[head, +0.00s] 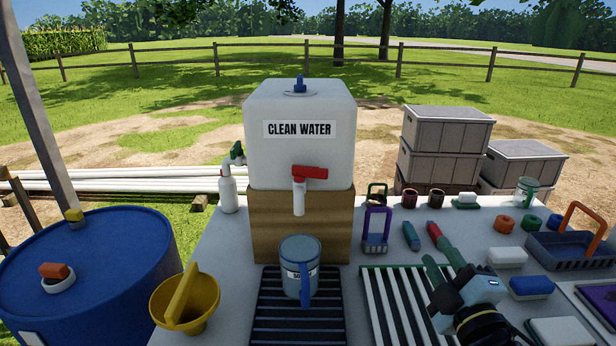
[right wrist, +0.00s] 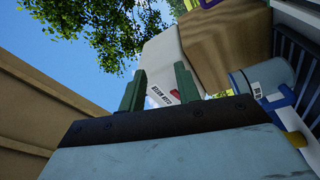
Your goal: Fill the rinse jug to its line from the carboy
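The carboy (head: 300,110), a white tank labelled CLEAN WATER, sits on a wooden block (head: 270,225). Its tap has a red handle (head: 310,172) lying crosswise and a white spout (head: 299,197); no stream shows. The rinse jug (head: 292,255), blue-grey with a white label and blue handle, stands upright below the spout. I cannot tell its water level. The jug also shows in the right wrist view (right wrist: 272,76). My right gripper (head: 438,252) is open and empty, right of the jug and apart from it; its green fingers (right wrist: 160,70) are spread. My left gripper is out of view.
The jug stands on a black slatted tray (head: 272,312). A yellow funnel (head: 205,312) and blue drum (head: 110,250) are left. A striped rack (head: 385,300), a purple-handled caddy (head: 376,243) and several small items crowd the right. A white bottle (head: 228,193) stands beside the carboy.

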